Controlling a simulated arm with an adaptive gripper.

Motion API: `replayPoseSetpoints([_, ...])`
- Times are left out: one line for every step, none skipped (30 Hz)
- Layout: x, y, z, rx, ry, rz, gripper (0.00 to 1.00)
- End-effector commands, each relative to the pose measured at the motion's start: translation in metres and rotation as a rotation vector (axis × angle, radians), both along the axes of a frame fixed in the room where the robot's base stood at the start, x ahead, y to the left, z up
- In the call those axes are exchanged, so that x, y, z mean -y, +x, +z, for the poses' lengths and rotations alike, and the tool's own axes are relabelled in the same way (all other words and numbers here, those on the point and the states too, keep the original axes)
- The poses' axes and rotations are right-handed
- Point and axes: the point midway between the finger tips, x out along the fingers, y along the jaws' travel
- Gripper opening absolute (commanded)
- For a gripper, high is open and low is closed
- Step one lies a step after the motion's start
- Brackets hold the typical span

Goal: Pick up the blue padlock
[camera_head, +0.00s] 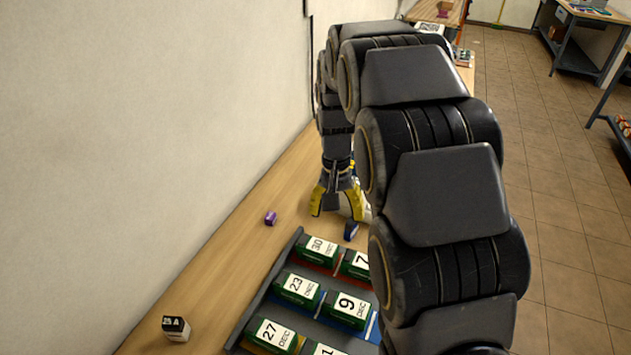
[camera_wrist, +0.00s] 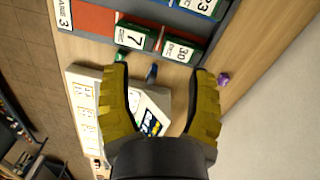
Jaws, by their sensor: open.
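The blue padlock (camera_head: 351,230) lies on the wooden bench, just beyond the far edge of the battery rack. In the wrist view the padlock (camera_wrist: 151,74) shows small and dark blue between my two yellow fingers, left of the middle of the gap. My gripper (camera_head: 337,211) points down above the bench, close to the padlock on its far side. My gripper (camera_wrist: 162,72) is open, with nothing between the fingertips that it grips. How high the fingertips are above the padlock I cannot tell.
A grey rack (camera_head: 262,297) holds green dated batteries in coloured rows near the padlock. A purple item (camera_head: 270,218) lies to the left by the wall. A white printed device (camera_wrist: 152,108) lies beneath my gripper.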

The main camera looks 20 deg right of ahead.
Motion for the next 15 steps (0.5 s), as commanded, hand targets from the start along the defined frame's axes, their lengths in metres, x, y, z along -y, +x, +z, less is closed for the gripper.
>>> replayPoseSetpoints([0.013,0.016,-0.016,0.001,-0.002,-0.042,0.57])
replayPoseSetpoints([0.019,0.025,-0.025,0.005,-0.004,-0.065,0.57])
replayPoseSetpoints([0.028,0.036,-0.036,0.01,-0.006,-0.098,0.57])
replayPoseSetpoints([0.035,0.045,-0.046,0.016,-0.006,-0.121,0.57])
replayPoseSetpoints([0.042,0.053,-0.055,0.022,-0.008,-0.144,0.57])
replayPoseSetpoints([0.051,0.062,-0.069,0.026,-0.008,-0.175,0.57])
replayPoseSetpoints([0.058,0.069,-0.078,0.033,-0.009,-0.198,0.57])
replayPoseSetpoints([0.063,0.075,-0.088,0.035,-0.007,-0.221,0.57])
replayPoseSetpoints([0.071,0.082,-0.101,0.041,-0.008,-0.248,0.57])
replayPoseSetpoints([0.077,0.087,-0.11,0.046,-0.006,-0.27,0.57])
replayPoseSetpoints([0.081,0.091,-0.119,0.048,-0.005,-0.287,0.57])
replayPoseSetpoints([0.088,0.096,-0.13,0.054,-0.003,-0.311,0.57])
replayPoseSetpoints([0.091,0.099,-0.137,0.057,-0.001,-0.326,0.57])
replayPoseSetpoints([0.095,0.102,-0.143,0.062,-0.001,-0.338,0.57])
replayPoseSetpoints([0.098,0.105,-0.15,0.066,0.0,-0.354,0.57])
